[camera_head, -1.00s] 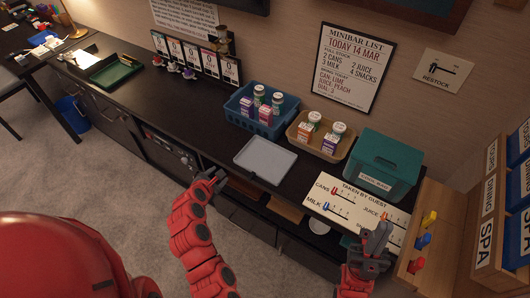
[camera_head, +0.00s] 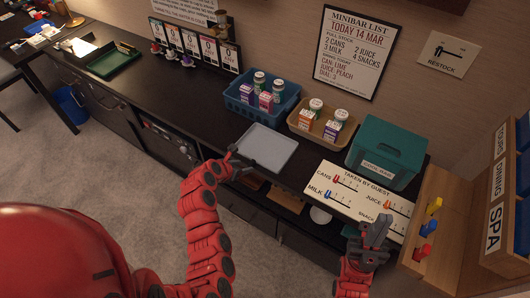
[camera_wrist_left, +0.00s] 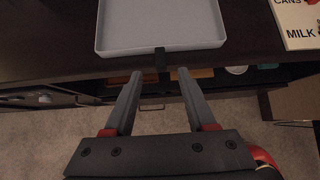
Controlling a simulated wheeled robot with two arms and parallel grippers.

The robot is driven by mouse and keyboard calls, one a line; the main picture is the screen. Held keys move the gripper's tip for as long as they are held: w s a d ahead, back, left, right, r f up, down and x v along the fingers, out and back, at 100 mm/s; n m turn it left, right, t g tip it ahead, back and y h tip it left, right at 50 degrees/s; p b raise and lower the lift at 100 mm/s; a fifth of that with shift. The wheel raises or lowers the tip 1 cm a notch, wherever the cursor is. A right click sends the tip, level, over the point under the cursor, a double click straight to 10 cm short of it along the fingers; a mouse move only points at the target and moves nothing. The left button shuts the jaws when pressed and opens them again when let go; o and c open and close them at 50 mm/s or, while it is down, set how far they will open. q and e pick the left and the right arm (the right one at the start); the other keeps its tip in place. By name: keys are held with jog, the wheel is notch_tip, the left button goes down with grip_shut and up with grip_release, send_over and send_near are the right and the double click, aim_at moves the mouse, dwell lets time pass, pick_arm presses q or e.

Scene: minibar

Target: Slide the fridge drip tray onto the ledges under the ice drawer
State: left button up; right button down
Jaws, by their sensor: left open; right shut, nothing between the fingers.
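The light grey drip tray (camera_head: 264,148) lies flat on the dark counter, with its near edge by the counter's front edge. In the left wrist view the tray (camera_wrist_left: 160,30) shows a raised rim and a dark tab (camera_wrist_left: 161,64) at the middle of its near side. My left gripper (camera_head: 236,157) is open and empty at the tray's near-left edge. In the wrist view its fingertips (camera_wrist_left: 157,76) stand on either side of the tab, apart from it. My right gripper (camera_head: 378,226) is shut and empty by the white slider board. I cannot make out the ice drawer or its ledges.
A blue basket (camera_head: 241,101) and a tan tray (camera_head: 297,127), both with bottles and cartons, stand behind the drip tray. A teal bin (camera_head: 386,150) and the white slider board (camera_head: 343,188) are to the right. Open shelves (camera_head: 286,201) lie below the counter.

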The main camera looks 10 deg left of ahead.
aim_at(250, 164)
pick_arm(q)
jog(key=b+x, duration=0.3)
jog(key=x, duration=0.2)
jog(key=shift+r+b, duration=0.1)
jog(key=shift+b, duration=0.2)
jog(key=shift+w+d, duration=0.1)
jog(key=shift+w, duration=0.15)
jog(key=shift+c, duration=0.2)
grip_shut()
dwell(0.7)
